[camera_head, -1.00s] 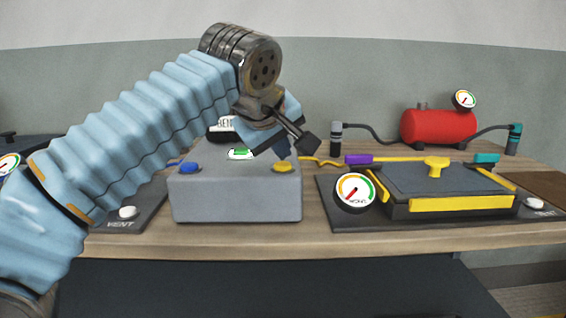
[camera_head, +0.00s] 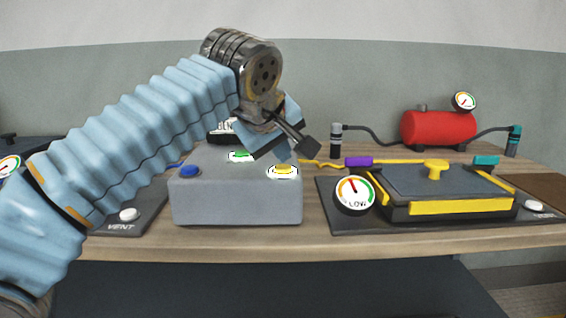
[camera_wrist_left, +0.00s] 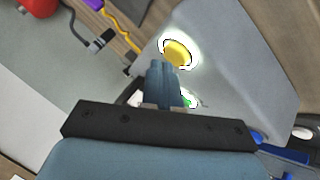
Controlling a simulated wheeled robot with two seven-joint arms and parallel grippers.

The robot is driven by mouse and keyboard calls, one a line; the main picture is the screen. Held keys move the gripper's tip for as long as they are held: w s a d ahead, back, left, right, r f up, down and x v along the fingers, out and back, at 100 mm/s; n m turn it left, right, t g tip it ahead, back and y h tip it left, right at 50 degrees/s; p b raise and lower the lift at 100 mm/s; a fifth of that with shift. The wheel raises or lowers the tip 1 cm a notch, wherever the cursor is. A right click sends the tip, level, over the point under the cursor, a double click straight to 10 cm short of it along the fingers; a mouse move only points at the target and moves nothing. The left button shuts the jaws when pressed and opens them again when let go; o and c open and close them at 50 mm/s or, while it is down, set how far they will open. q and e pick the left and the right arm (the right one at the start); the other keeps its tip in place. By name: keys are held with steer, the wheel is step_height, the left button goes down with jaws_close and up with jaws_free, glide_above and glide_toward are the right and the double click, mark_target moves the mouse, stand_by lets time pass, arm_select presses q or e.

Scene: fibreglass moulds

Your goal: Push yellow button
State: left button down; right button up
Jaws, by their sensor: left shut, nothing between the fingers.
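The yellow button (camera_head: 283,171) sits on the right side of the grey control box (camera_head: 236,205) and has a bright white ring around it. It also shows in the left wrist view (camera_wrist_left: 177,53), just beyond my fingertips. My left gripper (camera_head: 284,156) is shut and empty, pointing down with its tip at or just above the yellow button. I cannot tell whether it touches. It shows in the left wrist view too (camera_wrist_left: 162,70). A green button (camera_head: 240,156), also with a white ring, and a blue button (camera_head: 189,171) are on the same box. My right gripper is not in view.
Right of the box is a mould (camera_head: 450,204) with yellow edges and a dial gauge (camera_head: 355,194) reading LOW. A red tank (camera_head: 438,128) stands behind it. A white vent button (camera_head: 129,214) is at left. The table front is clear.

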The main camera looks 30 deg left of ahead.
mark_target(280, 169)
arm_select(q)
step_height(280, 169, up, 6)
steer(key=p, duration=0.5)
steer(key=shift+r+p, duration=0.1)
steer(key=shift+p, duration=0.3)
stand_by(1.0)
